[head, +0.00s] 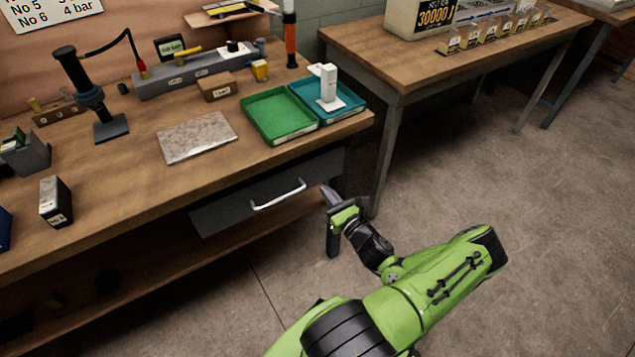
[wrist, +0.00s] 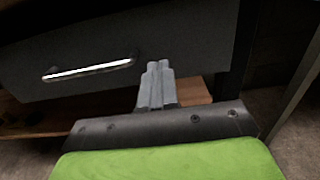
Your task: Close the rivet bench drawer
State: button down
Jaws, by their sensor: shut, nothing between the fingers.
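The rivet bench drawer (head: 232,211) is a dark grey front under the wooden bench top, with a pale bar handle (head: 278,196). In the head view its left part seems to stand out a little from the bench, but I cannot tell how far it is open. My gripper (head: 328,190) is shut and empty, just right of the handle near the drawer's right end. In the wrist view the shut fingers (wrist: 157,68) point at the drawer front (wrist: 100,50), right of the handle (wrist: 88,70). I cannot tell whether they touch it.
The bench top (head: 120,180) holds a green tray (head: 262,137), a teal tray (head: 352,110) with a white object, a grey plate (head: 196,137) and a black stand (head: 108,127). A second table (head: 400,75) stands at the right. The floor (head: 480,180) right of my arm is clear.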

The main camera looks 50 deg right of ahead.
aim_at(312, 173)
jog(key=b+x, duration=0.1)
jog(key=x, duration=0.5)
jog(key=shift+s, duration=0.1)
jog(key=x, duration=0.4)
jog(key=shift+w, duration=0.25)
jog(key=shift+d+r, duration=0.1)
jog(key=shift+r, duration=0.1)
